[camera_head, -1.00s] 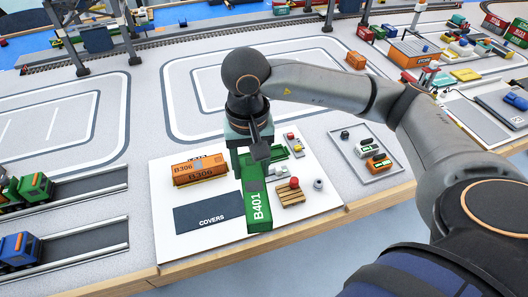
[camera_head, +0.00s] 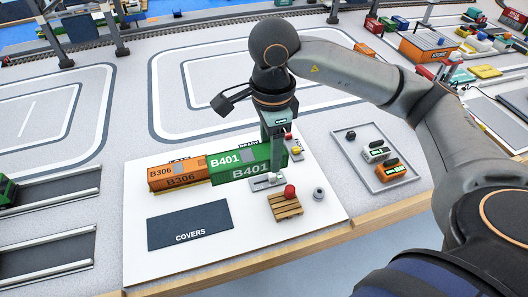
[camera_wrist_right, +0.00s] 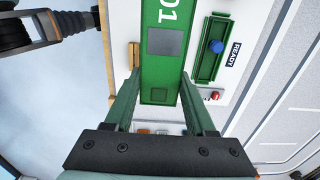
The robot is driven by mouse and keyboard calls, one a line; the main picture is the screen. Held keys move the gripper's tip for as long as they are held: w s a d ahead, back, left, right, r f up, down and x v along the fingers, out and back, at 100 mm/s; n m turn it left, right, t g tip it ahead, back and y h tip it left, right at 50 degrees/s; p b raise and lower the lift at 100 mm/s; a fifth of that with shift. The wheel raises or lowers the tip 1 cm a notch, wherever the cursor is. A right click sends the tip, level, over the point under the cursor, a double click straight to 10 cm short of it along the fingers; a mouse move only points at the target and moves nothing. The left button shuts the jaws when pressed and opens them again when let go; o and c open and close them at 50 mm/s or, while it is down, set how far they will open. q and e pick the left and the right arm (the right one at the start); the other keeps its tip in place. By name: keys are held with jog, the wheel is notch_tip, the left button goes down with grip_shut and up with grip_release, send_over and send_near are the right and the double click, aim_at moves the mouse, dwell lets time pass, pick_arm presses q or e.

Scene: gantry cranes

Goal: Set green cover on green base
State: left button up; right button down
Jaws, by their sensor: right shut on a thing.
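The green cover, marked B401 (camera_head: 238,166), is a long box-shaped shell held in my right gripper (camera_head: 274,135). It lies left to right across the white board, beside the orange B306 container. In the right wrist view, the cover (camera_wrist_right: 160,45) runs up between the fingers of the gripper (camera_wrist_right: 160,82), which is shut on it. The green base (camera_wrist_right: 207,68) shows there as a narrow open tray with a blue knob-like piece inside, to the right of the cover and apart from it in the picture. In the head view the cover hides the base. My left gripper is not in view.
The orange B306 container (camera_head: 178,175) stands close to the cover's left end. A dark COVERS pad (camera_head: 190,225) lies bare in front. A wooden pallet (camera_head: 285,207) with a red piece and a grey ring (camera_head: 318,194) are nearby. A grey tray (camera_head: 376,160) holds small items at right.

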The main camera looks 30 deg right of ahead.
jog(key=w+d+f, duration=0.2)
jog(key=w, duration=0.1)
jog(key=w+d+f, duration=0.2)
jog(key=w+f, duration=0.1)
jog(key=w+d+f, duration=0.2)
jog(key=w+f, duration=0.1)
jog(key=shift+w+d, duration=0.2)
jog(key=shift+d, duration=0.1)
jog(key=shift+w+d+f, duration=0.35)
jog(key=shift+w+f, duration=0.1)
jog(key=shift+f, duration=0.3)
jog(key=shift+w+f, duration=0.1)
jog(key=shift+f, duration=1.4)
jog(key=shift+f, duration=0.2)
jog(key=shift+c, duration=1.1)
grip_release()
notch_tip(320, 180, up, 12)
jog(key=shift+r, duration=0.2)
